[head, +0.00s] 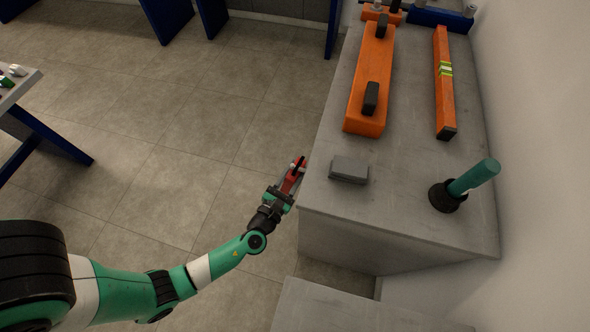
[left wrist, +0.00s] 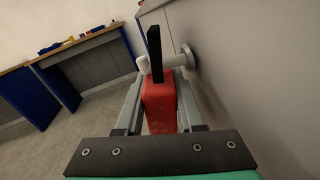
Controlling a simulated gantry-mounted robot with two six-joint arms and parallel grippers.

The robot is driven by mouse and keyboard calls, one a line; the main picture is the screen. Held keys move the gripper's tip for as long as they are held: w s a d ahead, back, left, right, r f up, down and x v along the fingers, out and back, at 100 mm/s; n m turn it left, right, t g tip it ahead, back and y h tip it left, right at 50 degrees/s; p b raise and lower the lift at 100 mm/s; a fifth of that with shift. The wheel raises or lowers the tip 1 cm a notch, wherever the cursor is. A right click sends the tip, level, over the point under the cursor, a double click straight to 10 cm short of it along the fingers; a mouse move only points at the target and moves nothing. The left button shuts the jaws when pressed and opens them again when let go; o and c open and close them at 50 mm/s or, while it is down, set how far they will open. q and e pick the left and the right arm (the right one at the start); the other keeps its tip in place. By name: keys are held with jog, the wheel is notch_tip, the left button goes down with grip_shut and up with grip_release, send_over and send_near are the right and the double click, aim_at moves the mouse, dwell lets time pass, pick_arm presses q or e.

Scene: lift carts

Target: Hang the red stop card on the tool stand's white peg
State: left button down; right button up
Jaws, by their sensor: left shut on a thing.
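My left gripper (head: 286,188) is shut on the red stop card (head: 293,178), beside the left side of the grey bench. In the left wrist view the red card (left wrist: 160,104) stands between the two fingers, with a narrow black piece (left wrist: 154,52) rising from its top. The white peg (left wrist: 172,63) sticks out sideways from a round mount on the grey side panel. The black piece crosses the peg near its free end. I cannot tell whether it goes around the peg or only passes in front. My right gripper is not in view.
The grey bench top (head: 400,185) holds a long orange bar with black grips (head: 372,75), an orange level (head: 443,80), a grey block (head: 349,169) and a teal-handled tool (head: 473,177). A blue-legged table (head: 50,130) stands at left. The floor between is clear.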

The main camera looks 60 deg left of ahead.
pick_arm(q)
jog(key=shift+f+b, duration=0.85)
jog(key=shift+f, duration=0.1)
jog(key=shift+c, duration=2.2)
grip_release()
